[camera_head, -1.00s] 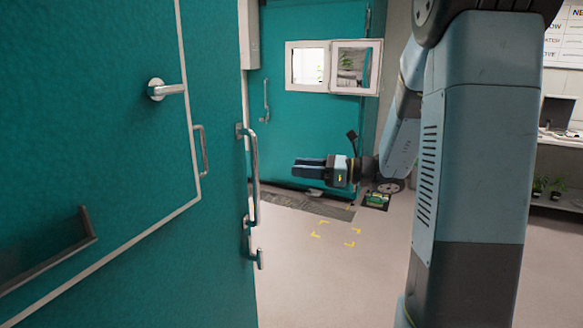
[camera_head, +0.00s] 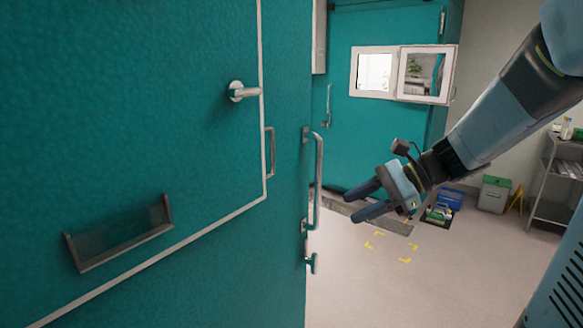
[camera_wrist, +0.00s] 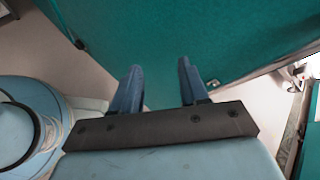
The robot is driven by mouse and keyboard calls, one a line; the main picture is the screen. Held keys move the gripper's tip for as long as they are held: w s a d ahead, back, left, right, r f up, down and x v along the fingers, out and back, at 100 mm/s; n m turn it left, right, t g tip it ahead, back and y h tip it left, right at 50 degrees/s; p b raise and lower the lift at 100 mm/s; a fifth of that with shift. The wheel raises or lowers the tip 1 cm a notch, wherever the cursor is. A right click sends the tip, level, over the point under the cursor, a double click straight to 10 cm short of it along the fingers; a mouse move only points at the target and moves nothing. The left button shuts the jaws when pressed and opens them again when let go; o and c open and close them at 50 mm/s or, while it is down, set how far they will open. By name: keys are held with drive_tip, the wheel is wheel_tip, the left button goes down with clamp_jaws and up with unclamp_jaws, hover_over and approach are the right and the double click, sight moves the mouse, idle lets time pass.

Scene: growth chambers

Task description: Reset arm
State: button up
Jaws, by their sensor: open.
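My gripper (camera_head: 366,199) is in the middle right of the head view, at the end of my arm, which comes in from the upper right. Its two blue fingers are apart and point left. Nothing is between them. In the wrist view my gripper (camera_wrist: 157,82) shows two blue fingers spread, with a teal surface beyond. The near teal door (camera_head: 170,110) fills the left of the head view. A gap shows in that view between the fingertips and this door's long vertical handle (camera_head: 318,180).
A far teal door (camera_head: 400,140) with small white-framed windows (camera_head: 375,72) stands behind. Yellow corner marks (camera_head: 405,260) lie on open floor.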

drive_tip(key=s+d+r+n+t+h, duration=0.2)
drive_tip(key=s+d+n+t+h, duration=0.2)
drive_tip(key=s+d+n+h, duration=0.5)
drive_tip(key=s+n+h, duration=0.2)
drive_tip(key=n, duration=0.2)
drive_tip(key=shift+s+r+n+h, duration=0.15)
drive_tip(key=shift+s+n+h, duration=0.15)
drive_tip(key=shift+h, duration=0.1)
drive_tip(key=shift+a, duration=0.2)
